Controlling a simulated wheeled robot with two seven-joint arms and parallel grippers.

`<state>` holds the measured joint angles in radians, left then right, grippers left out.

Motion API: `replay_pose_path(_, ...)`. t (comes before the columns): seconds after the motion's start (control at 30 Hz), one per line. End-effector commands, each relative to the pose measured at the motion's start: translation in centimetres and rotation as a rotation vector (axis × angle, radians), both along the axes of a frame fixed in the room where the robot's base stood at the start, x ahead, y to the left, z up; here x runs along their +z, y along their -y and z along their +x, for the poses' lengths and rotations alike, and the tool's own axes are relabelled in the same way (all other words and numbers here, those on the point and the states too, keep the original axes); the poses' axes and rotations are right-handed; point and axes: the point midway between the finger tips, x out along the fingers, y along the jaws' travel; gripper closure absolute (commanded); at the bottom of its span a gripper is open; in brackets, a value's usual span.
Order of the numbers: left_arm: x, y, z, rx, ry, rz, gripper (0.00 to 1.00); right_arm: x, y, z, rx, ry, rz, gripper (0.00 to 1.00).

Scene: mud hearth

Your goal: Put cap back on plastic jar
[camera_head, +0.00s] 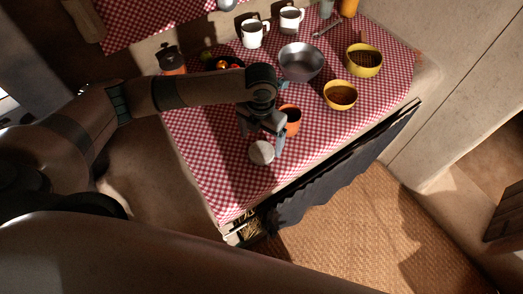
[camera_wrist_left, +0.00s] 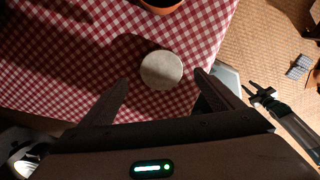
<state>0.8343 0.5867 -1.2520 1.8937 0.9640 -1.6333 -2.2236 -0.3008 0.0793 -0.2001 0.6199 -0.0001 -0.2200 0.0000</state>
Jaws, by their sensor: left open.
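A pale round disc (camera_head: 261,152), which looks like a cap, is on the red checked cloth near the table's front edge. It also shows in the left wrist view (camera_wrist_left: 162,70). From above I cannot tell whether it lies flat on the cloth or tops a jar. My left gripper (camera_head: 262,138) is open and empty, above and behind the disc; its fingers (camera_wrist_left: 162,85) point toward either side of it. No plastic jar can be told for sure. A dark gripper, seemingly my right one (camera_wrist_left: 257,94), shows over the floor; its jaw state is unclear.
A terracotta cup (camera_head: 292,119) stands close to the left gripper. Behind are a metal bowl (camera_head: 301,62), yellow bowls (camera_head: 340,95), white mugs (camera_head: 252,34) and an orange, dark-topped container (camera_head: 172,62). Bare checked cloth lies left of the disc.

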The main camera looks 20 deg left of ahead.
Motion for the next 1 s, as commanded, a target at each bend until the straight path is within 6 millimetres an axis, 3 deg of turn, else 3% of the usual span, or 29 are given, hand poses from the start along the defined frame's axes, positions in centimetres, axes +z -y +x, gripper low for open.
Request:
replay_pose_path(0.3, -2.9, 0.2, -0.3, 0.0, -0.004, 0.001, 0.14, 2.4, -0.1, 0.0, -0.001, 0.0, 0.001, 0.69)
replay_pose_path(0.5, -4.8, 0.2, -0.2, -0.001, -0.001, 0.001, 0.14, 2.7, -0.1, 0.0, -0.001, 0.0, 0.001, 0.69)
replay_pose_path(1.0, -5.0, 0.2, -0.2, -0.001, 0.0, 0.001, 0.16, 2.7, 0.1, 0.0, 0.0, 0.0, -0.001, 0.69)
